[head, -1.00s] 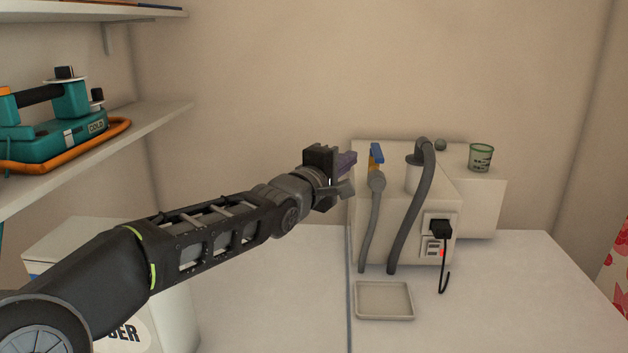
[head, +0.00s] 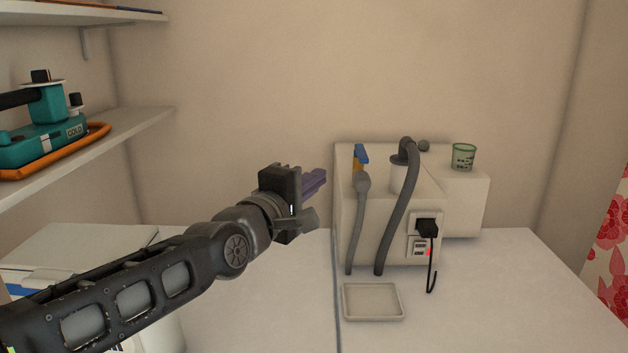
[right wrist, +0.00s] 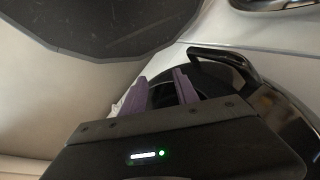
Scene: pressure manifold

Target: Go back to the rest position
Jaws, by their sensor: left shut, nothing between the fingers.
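My left gripper (head: 317,180) is in the middle of the head view, with its purple fingers shut and empty. It hangs in the air in front of the wall, just left of the cream manifold block (head: 455,205). A gap of plain wall shows between its fingertips and the block. My right gripper (right wrist: 160,92) shows only in the right wrist view. Its two purple fingers stand apart with nothing visible between them.
The block carries a blue-handled valve (head: 361,157), grey hoses (head: 397,210) and a green cup (head: 463,156). A shallow tray (head: 373,301) lies on the white counter (head: 490,310). A shelf (head: 95,150) with a teal device (head: 45,135) is at left.

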